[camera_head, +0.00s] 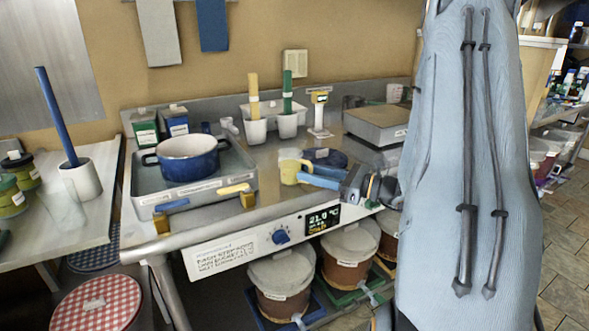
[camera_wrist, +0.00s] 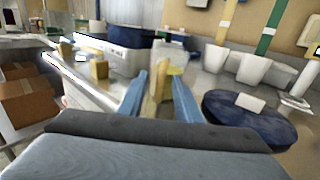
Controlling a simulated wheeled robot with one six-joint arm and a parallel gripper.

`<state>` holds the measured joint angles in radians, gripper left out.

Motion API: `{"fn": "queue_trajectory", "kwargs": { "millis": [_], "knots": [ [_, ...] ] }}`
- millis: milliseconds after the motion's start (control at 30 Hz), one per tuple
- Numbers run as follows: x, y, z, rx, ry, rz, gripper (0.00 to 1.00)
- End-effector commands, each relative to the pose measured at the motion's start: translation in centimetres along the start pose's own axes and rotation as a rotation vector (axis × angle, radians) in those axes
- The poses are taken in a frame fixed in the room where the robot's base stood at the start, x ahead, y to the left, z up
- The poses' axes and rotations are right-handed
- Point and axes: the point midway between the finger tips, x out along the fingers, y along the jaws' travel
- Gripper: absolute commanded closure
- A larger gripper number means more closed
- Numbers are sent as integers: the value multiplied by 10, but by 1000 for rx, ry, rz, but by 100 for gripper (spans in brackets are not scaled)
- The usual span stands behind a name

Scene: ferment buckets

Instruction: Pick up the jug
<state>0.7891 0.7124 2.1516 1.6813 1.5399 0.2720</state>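A small yellow jug (camera_head: 289,174) stands on the steel worktop, left of the dark blue round lid. In the wrist view a yellowish translucent body, likely the jug (camera_wrist: 176,58), shows just beyond my fingertips. My gripper (camera_head: 306,173) reaches in from the right at the jug, its two blue fingers apart. In the wrist view my gripper (camera_wrist: 154,77) is open, and an upright tan-yellow piece stands between the fingers. It may be the jug's handle; I cannot tell whether the fingers touch it. Part of the jug is hidden by my fingers.
The dark blue lid (camera_head: 325,157) lies close to my gripper. A blue pot (camera_head: 188,157) stands in a steel tray at left. White cups (camera_head: 288,124) hold coloured sticks behind the jug. A scale (camera_head: 377,125) stands at back right. Lidded buckets (camera_head: 281,281) sit below the front panel.

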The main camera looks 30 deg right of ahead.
Motion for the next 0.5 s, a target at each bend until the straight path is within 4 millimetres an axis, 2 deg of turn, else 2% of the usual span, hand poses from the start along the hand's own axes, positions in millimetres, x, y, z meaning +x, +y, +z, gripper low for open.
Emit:
{"fn": "queue_trajectory", "kwargs": {
  "millis": [100,300,500],
  "knots": [
    [6,0,0,0,1,1,69],
    [6,0,0,0,1,1,69],
    [6,0,0,0,1,1,100]
  ]
}}
